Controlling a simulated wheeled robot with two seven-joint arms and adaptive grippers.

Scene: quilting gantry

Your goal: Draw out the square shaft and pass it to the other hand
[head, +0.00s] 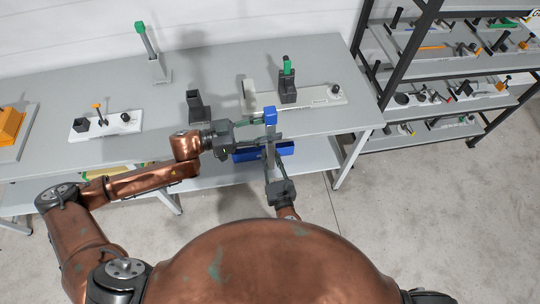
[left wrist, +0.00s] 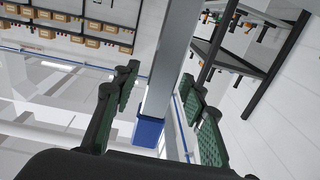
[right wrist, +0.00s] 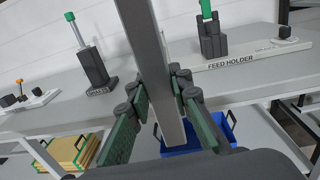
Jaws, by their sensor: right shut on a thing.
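The square shaft (head: 270,117) is a grey bar with a blue end, upright above the front edge of the bench. My right gripper (head: 270,157) is shut on it below the blue end; the right wrist view shows the bar (right wrist: 150,40) between its pads. My left gripper (head: 256,128) is open and comes in from the left, close to the shaft. In the left wrist view its fingers stand on either side of the bar (left wrist: 172,55), with gaps, and the blue end (left wrist: 148,132) is near the palm. Whether a pad touches cannot be told.
A blue bin (head: 246,155) sits below the shaft at the bench front. A dark empty-looking socket (head: 195,108), a holder with a green-topped bar (head: 155,70) and the feed holder block (head: 288,95) stand on the bench (head: 60,88). A loaded rack (head: 440,55) stands at right.

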